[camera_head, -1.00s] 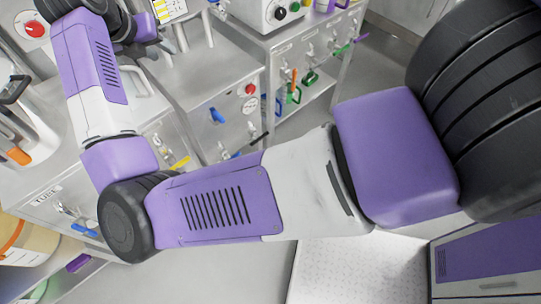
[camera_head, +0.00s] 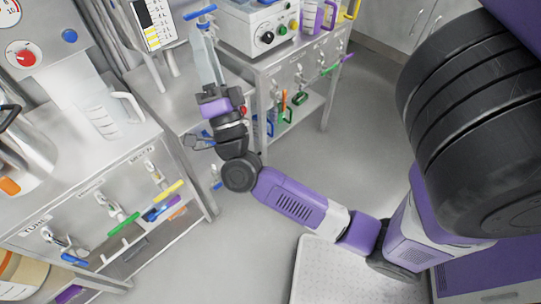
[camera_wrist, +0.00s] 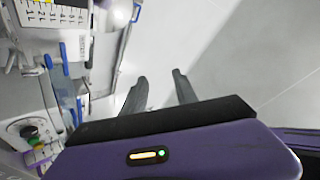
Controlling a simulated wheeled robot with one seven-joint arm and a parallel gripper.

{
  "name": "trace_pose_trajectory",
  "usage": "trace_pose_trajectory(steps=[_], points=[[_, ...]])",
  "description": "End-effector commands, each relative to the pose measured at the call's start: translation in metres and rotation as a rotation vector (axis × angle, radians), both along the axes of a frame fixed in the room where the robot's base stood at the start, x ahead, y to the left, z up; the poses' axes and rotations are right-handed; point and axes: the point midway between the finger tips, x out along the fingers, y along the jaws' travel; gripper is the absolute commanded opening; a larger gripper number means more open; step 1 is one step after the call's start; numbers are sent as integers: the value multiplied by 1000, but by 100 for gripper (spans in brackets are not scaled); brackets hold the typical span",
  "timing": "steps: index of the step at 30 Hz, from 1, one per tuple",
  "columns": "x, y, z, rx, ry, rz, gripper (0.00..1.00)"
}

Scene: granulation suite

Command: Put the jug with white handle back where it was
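The jug with white handle (camera_head: 98,104) stands upright on the left steel counter in the head view. It is pale and marked with graduations, and its white handle points right. My gripper (camera_head: 216,104) is clear of it, to its right, over the gap beside the middle bench; its fingers are hard to make out there. In the wrist view my gripper (camera_wrist: 160,78) has its two dark fingers apart, with only floor and cabinet side between them. Nothing is held.
A steel vessel (camera_head: 28,140) with an orange tag stands left of the jug. A knobbed control box (camera_head: 265,28) and a purple-handled jug (camera_head: 318,14) are on the far bench. Coloured valve levers stick out from the counter fronts.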

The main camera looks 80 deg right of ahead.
Motion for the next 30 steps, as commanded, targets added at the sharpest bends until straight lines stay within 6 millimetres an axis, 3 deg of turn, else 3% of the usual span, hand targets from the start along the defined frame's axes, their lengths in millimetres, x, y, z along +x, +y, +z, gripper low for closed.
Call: trace_pose_trajectory(steps=[8, 14, 18, 24, 30], points=[[-25, 98, -64, -279, 477, 157, 35], [-65, 163, -119, -432, 806, 268, 35], [-104, 203, -154, -517, 1028, 346, 35], [-156, 241, -185, -596, 1271, 431, 35], [-179, 255, -195, -627, 1372, 465, 35]])
